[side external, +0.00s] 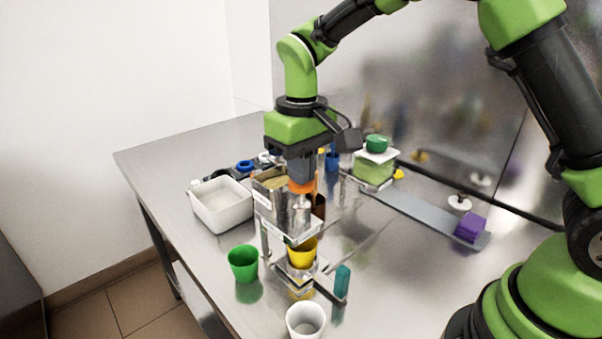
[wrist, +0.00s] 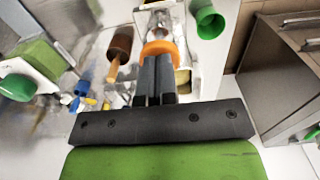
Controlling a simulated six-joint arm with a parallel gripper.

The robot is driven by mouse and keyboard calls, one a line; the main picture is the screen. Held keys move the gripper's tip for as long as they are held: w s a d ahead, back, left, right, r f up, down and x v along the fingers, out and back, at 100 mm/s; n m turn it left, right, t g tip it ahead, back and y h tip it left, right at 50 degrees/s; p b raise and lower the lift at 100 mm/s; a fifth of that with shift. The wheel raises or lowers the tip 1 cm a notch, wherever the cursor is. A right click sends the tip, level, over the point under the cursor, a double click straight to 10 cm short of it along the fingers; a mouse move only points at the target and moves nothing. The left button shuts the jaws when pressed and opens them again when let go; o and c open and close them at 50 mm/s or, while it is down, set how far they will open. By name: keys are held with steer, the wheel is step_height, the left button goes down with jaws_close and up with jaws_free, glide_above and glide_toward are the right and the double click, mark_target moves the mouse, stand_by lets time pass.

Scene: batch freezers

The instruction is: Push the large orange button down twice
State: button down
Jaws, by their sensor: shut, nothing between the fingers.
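The large orange button (side external: 301,187) tops the metal batch freezer (side external: 292,218) in the side external view. It also shows in the wrist view (wrist: 159,47) as an orange round piece just past my fingertips. My gripper (side external: 301,180) points down with its fingers shut and empty, its tips at or just above the button. In the wrist view the two dark fingers (wrist: 157,62) lie side by side and overlap part of the button. I cannot tell whether they touch it or how far it is pressed. A yellow cup (side external: 303,252) stands under the machine's front.
A green cup (side external: 243,263) and a white cup (side external: 306,320) stand near the front edge. A white bin (side external: 221,205) is left of the machine. A teal block (side external: 342,281) is to the right, and a purple block (side external: 471,227) sits on a long grey strip (side external: 410,211).

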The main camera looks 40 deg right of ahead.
steer(key=shift+f, duration=0.65)
steer(key=shift+r, duration=0.1)
stand_by(0.3)
steer(key=shift+r, duration=2.2)
steer(key=shift+f, duration=0.15)
